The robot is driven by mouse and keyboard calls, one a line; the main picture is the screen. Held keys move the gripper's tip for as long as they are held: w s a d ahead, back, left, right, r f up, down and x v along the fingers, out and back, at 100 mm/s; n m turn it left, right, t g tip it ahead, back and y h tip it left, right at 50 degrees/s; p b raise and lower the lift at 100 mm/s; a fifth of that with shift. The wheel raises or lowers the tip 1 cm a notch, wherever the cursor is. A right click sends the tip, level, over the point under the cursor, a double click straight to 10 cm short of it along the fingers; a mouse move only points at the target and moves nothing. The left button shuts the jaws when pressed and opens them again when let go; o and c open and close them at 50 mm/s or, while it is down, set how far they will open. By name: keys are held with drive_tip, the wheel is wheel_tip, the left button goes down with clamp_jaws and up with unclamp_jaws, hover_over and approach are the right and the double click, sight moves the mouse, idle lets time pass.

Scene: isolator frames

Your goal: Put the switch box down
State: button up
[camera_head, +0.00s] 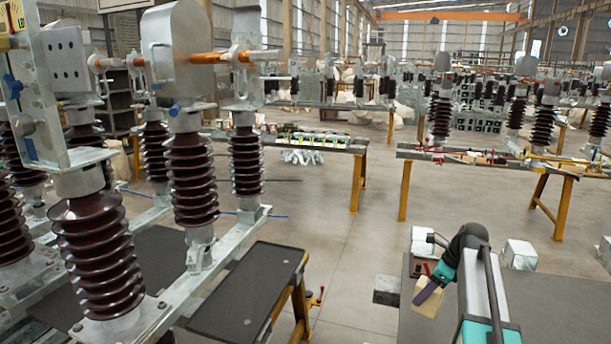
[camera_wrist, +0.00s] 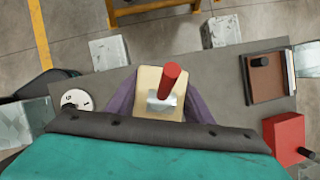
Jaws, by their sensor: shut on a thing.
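The switch box, beige with a red handle on a metal plate, shows in the wrist view (camera_wrist: 146,82) between the two purple fingers of my gripper (camera_wrist: 160,97). My gripper is shut on its sides. In the head view the beige box (camera_head: 427,303) hangs tilted below my gripper (camera_head: 430,291), over the near-left part of the grey table (camera_head: 555,310). Its underside is hidden, so I cannot tell whether it touches the table.
On the table in the wrist view are a red box (camera_wrist: 283,138), a brown and black box (camera_wrist: 268,78) and a white dial (camera_wrist: 75,100). Large brown insulators (camera_head: 192,180) stand at left. Some bare tabletop lies between objects.

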drive_tip(key=a+n+g+y, duration=0.15)
drive_tip(key=a+n, duration=0.35)
drive_tip(key=a, duration=0.8)
drive_tip(key=s+a+r+n+g+h, duration=0.1)
drive_tip(key=s+a+n+g, duration=0.3)
drive_tip(key=n, duration=0.6)
drive_tip(key=s+a, duration=0.2)
drive_tip(key=s, duration=0.1)
drive_tip(key=shift+r, duration=0.35)
drive_tip(key=shift+a+h, duration=0.1)
drive_tip(key=shift+h, duration=0.15)
drive_tip(key=shift+a, duration=0.1)
